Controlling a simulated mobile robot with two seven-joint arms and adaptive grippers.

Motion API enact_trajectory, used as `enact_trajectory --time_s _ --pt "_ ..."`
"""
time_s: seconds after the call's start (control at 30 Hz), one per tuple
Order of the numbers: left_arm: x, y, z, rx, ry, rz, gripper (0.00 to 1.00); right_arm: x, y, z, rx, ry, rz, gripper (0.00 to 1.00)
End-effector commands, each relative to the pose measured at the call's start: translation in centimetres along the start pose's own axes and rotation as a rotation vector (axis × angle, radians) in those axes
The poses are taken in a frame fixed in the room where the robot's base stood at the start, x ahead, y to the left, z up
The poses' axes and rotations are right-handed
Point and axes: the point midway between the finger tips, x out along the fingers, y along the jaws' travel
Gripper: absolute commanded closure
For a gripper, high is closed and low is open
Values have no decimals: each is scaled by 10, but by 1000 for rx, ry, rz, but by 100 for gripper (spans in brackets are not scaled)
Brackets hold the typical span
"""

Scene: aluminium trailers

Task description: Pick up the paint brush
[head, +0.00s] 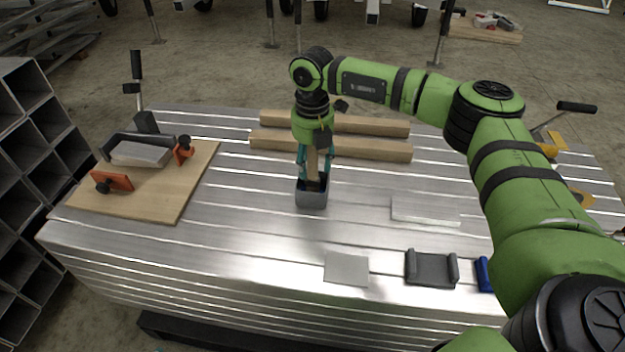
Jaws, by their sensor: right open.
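My right gripper (316,165) reaches down from above over a small grey-blue cup (311,200) near the middle of the metal table. Its teal fingers are open, one on each side of a brown upright piece (312,160) that looks like the handle of the paint brush. The brush's lower end is hidden inside the cup. I cannot tell whether the fingers touch the handle. My left gripper is out of view.
Two wooden bars (370,149) lie just behind the cup. A wooden board (150,200) with a clamped metal piece and orange parts is at the left. A metal plate (346,268) and a dark bracket (431,269) lie in front.

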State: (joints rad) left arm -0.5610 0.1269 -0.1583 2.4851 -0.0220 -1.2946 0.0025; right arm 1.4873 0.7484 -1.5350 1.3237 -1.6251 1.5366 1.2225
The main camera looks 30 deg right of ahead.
Motion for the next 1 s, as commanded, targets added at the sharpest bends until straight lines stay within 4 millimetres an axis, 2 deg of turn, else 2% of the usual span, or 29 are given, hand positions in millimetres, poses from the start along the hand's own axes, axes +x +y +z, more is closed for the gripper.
enact_trajectory --time_s 0.13,0.4,0.53,1.0 --pt "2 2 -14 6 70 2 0 9 0 0 0 0 0 49" --pt "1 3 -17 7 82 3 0 10 0 0 0 0 1 49" --pt "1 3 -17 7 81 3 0 10 0 0 0 0 1 100" --pt "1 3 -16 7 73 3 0 8 0 0 0 0 2 100"
